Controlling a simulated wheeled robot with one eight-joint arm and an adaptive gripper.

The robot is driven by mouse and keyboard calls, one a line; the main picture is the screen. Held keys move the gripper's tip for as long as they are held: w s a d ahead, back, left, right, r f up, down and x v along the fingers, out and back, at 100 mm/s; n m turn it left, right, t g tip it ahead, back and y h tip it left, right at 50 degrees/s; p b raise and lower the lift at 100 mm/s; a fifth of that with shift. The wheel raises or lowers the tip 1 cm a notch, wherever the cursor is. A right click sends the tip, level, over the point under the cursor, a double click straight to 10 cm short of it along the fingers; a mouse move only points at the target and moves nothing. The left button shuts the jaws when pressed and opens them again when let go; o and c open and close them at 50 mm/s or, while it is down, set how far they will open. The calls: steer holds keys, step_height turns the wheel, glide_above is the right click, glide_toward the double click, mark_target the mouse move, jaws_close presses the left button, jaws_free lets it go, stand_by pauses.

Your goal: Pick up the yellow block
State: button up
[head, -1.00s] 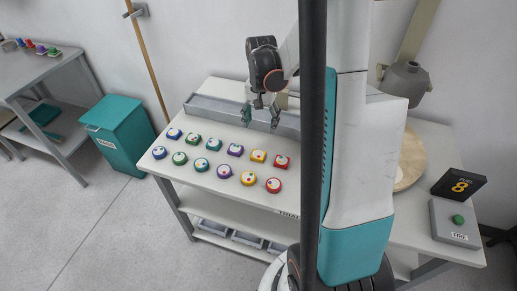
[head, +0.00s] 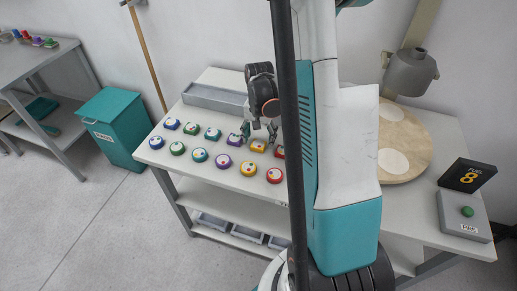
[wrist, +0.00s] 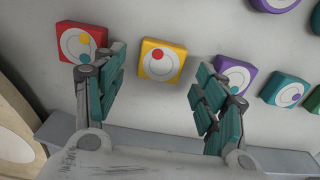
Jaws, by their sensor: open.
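The yellow block (wrist: 162,61) is square with a white disc and a red dot on top. In the wrist view it lies flat on the table between my open fingers, apart from both. In the head view the yellow block (head: 258,146) is in the back row, just beneath my gripper (head: 259,133). My gripper is open and empty above it. My left finger in the wrist view is close to the red block (wrist: 80,41), and my right finger partly covers the purple block (wrist: 235,73).
A round yellow piece (head: 248,168) is in the front row, among several coloured pieces. A grey tray (head: 214,98) lies along the table's back.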

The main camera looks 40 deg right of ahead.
steer(key=shift+f, duration=0.9)
steer(key=shift+r, duration=0.1)
steer(key=c, duration=1.2)
